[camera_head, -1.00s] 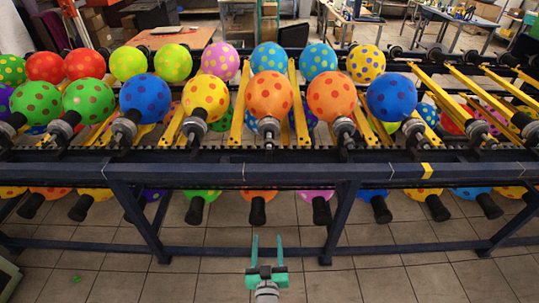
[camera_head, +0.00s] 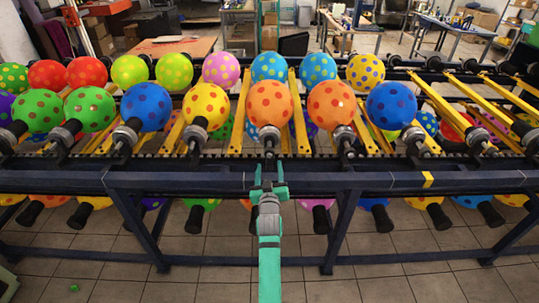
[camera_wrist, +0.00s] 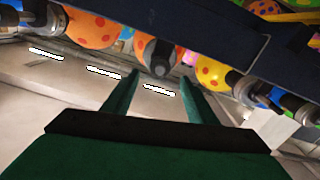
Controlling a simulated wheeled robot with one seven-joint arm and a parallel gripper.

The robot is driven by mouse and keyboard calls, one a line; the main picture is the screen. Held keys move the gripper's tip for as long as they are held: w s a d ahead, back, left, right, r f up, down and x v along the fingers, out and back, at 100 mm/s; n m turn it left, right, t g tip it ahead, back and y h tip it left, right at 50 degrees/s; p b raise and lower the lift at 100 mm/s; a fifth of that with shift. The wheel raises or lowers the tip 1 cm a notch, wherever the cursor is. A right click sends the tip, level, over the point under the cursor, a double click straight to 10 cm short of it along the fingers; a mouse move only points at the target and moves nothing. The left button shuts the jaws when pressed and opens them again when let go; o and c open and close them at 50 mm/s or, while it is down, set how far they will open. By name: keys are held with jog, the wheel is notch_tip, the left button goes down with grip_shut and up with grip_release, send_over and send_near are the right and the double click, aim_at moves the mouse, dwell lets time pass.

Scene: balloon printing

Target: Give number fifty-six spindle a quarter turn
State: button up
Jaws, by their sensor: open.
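A row of metal spindles holds balloons along the dark blue rack (camera_head: 215,181). No spindle number is readable, so I cannot tell which is fifty-six. My green gripper (camera_head: 268,170) is open and empty in front of the rack's front rail, in line with the central spindle (camera_head: 269,135). That spindle carries an orange dotted balloon (camera_head: 270,103). In the wrist view, my open gripper (camera_wrist: 161,80) has a dark round spindle end (camera_wrist: 160,66) with an orange balloon beyond and between its fingertips. I see no contact.
Neighbouring spindles stand close on both sides, one with a yellow balloon (camera_head: 206,106) and one with an orange balloon (camera_head: 332,103). A lower row of balloons on black holders (camera_head: 384,218) hangs below the rail.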

aim_at(269, 157)
jog(key=w, duration=0.8)
jog(key=shift+w, duration=0.4)
jog(key=c, duration=1.1)
